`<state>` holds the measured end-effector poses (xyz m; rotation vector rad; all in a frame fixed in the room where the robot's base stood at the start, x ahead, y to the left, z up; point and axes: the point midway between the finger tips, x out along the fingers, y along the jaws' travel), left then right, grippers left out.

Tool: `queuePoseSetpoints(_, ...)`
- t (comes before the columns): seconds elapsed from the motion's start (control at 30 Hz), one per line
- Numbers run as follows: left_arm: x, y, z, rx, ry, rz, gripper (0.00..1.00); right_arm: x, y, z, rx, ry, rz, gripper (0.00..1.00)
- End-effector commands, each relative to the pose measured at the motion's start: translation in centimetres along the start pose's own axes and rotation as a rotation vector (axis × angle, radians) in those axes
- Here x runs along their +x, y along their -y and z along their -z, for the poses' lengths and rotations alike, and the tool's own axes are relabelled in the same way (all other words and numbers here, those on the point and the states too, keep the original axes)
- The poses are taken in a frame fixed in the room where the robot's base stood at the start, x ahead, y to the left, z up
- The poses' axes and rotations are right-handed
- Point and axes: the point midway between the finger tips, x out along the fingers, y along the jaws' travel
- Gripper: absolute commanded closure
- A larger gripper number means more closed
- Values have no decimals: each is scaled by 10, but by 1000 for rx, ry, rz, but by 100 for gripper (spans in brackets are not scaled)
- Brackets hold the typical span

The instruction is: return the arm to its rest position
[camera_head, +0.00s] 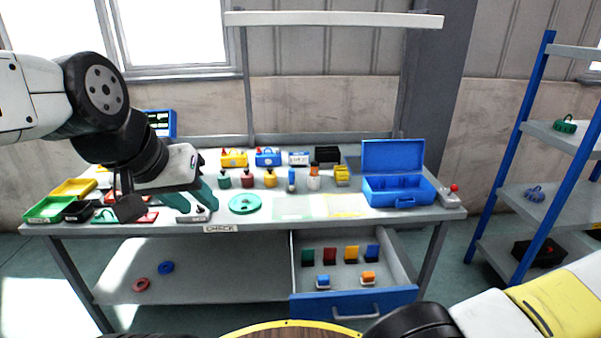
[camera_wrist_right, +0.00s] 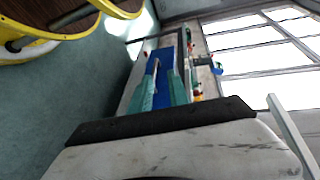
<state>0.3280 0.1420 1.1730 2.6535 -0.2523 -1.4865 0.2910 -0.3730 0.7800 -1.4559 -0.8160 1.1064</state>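My left arm comes in from the left in the head view, and its gripper (camera_head: 199,205) is over the left part of the workbench (camera_head: 262,222). Its teal fingers look apart, with nothing seen between them. My right arm (camera_head: 545,305) shows at the lower right of the head view; its gripper is outside that view. In the right wrist view my right gripper (camera_wrist_right: 164,72) has two teal fingers standing apart with nothing held. The blue drawer front shows beyond them.
An open blue toolbox (camera_head: 394,190) stands at the bench's right. Several small parts and a green disc (camera_head: 245,204) lie on the bench. Coloured bins (camera_head: 50,209) stand at its left end. The open drawer (camera_head: 353,303) juts forward. A blue-post shelf (camera_head: 540,195) stands right.

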Motion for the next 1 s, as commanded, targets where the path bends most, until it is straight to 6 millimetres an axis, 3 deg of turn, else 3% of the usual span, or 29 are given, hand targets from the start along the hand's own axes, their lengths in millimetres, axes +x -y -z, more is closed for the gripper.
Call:
queuePoseSetpoints(0.2,0,0,0,0,0,0,64,12,79,35,17,234,-292,78)
queuePoseSetpoints(0.5,0,0,0,0,0,0,64,49,193,57,-54,363,-710,78)
queuePoseSetpoints(0.77,0,0,0,0,0,0,64,90,288,45,-218,297,-996,78)
queuePoseSetpoints(1.0,0,0,0,0,0,0,64,122,363,11,-423,121,-1124,78)
